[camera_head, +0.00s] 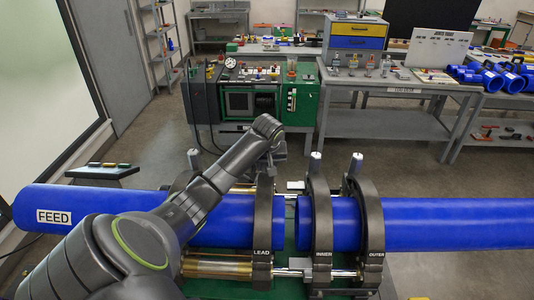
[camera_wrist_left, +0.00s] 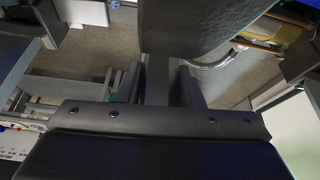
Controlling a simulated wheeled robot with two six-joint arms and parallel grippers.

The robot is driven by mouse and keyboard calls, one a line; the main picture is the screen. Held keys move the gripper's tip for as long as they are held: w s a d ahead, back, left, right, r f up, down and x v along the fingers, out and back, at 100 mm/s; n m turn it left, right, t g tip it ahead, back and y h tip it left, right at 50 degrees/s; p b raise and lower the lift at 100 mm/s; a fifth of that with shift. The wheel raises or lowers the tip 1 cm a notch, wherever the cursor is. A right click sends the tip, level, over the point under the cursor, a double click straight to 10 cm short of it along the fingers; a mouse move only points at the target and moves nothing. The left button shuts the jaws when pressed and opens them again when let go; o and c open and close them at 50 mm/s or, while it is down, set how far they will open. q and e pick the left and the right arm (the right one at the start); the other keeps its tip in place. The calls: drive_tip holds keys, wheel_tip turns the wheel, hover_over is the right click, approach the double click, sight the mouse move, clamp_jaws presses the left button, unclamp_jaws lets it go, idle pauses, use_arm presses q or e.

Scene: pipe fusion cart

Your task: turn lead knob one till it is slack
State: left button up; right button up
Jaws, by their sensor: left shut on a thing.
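The lead clamp (camera_head: 263,225) is a dark ring labelled LEAD around the blue feed pipe (camera_head: 110,205). My left arm reaches over the pipe from the left, and my left gripper (camera_head: 272,168) points down at the top of the lead clamp. In the left wrist view the two fingers (camera_wrist_left: 160,85) stand on either side of a dark grey upright part, shut on it. It sits where the lead knob belongs; the knob itself is hidden behind my wrist in the head view. My right gripper is not in view.
The inner clamp (camera_head: 321,225) and outer clamp (camera_head: 370,220) hold a second blue pipe (camera_head: 460,222); pale knobs (camera_head: 315,164) stand on top. A gap separates the pipe ends.

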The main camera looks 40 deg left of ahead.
use_arm(q)
drive_tip(key=shift+n, duration=0.8)
drive_tip(key=shift+n+g+y, duration=0.4)
drive_tip(key=shift+n+g, duration=0.2)
drive_tip(key=shift+n, duration=0.5)
drive_tip(key=shift+n, duration=0.5)
drive_tip(key=shift+n+g, duration=0.3)
drive_tip(key=shift+n, duration=0.2)
drive_tip(key=shift+w, duration=0.1)
